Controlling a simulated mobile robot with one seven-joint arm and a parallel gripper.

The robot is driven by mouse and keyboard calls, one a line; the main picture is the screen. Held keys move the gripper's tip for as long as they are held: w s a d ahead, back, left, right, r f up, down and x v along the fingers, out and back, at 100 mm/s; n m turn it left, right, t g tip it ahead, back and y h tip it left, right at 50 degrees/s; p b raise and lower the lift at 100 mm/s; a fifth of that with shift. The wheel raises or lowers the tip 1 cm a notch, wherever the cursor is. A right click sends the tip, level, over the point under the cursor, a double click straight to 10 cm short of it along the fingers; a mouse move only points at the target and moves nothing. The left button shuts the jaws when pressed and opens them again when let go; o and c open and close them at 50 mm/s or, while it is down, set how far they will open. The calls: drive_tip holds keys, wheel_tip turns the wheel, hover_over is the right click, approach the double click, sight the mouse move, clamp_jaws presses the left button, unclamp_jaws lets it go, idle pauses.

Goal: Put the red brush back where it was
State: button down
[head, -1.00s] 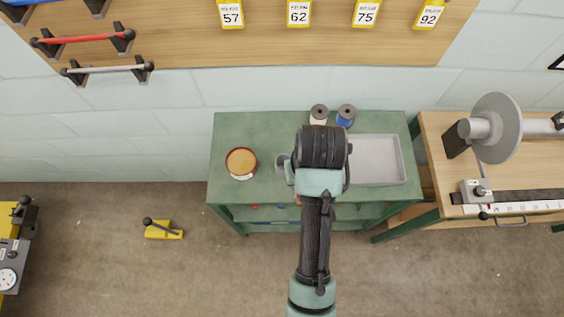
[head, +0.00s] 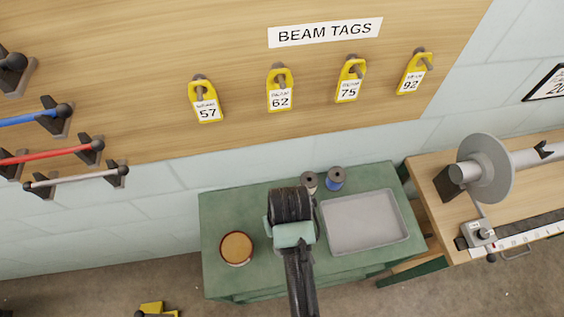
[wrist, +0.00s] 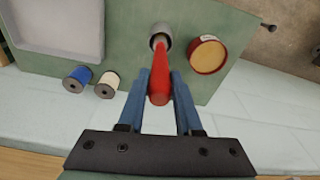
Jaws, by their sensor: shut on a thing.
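The red brush (wrist: 159,85) shows in the wrist view as a red handle, wide near me and narrow at the far end. My gripper (wrist: 160,78) is shut on it, with blue fingers on both sides. The brush's far end overlaps the mouth of a small grey cup (wrist: 161,31) on the green bench; I cannot tell whether it is inside or above it. The bristles are hidden. In the head view my own arm hides the gripper, brush and cup.
A red tin with a tan top (wrist: 208,55) stands close beside the cup. A white spool (head: 309,182), a blue spool (head: 335,179) and a grey tray (head: 364,222) share the green bench (head: 222,210). A tag board (head: 150,105) hangs on the wall behind.

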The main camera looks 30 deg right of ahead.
drive_tip(key=shift+w+f, duration=0.15)
drive_tip(key=shift+f, duration=2.15)
drive_tip(key=c, duration=0.6)
unclamp_jaws()
wheel_tip(320, 180, up, 12)
drive_tip(key=s, duration=0.1)
drive_tip(key=w+r+t+h, duration=0.2)
drive_tip(key=w+r+t, duration=0.6)
drive_tip(key=w+r, duration=0.7)
drive_tip(key=w+a+r+t, duration=0.2)
drive_tip(key=r+t, duration=0.1)
drive_tip(key=r, duration=0.6)
drive_tip(key=w+a+r+t, duration=0.2)
drive_tip(key=r+t, duration=0.1)
drive_tip(key=r, duration=0.6)
drive_tip(key=s+a+r+t, duration=0.2)
drive_tip(key=s+r+t, duration=0.2)
drive_tip(key=r, duration=0.6)
drive_tip(key=s+a+r+n+t+y, duration=0.1)
drive_tip(key=s+r+t, duration=0.3)
drive_tip(key=r, duration=0.6)
drive_tip(key=s+a+r+t, duration=0.3)
drive_tip(key=s+r+t, duration=0.1)
drive_tip(key=r, duration=0.5)
drive_tip(key=shift+s+a+r+y, duration=0.15)
drive_tip(key=shift+a+r+y, duration=0.25)
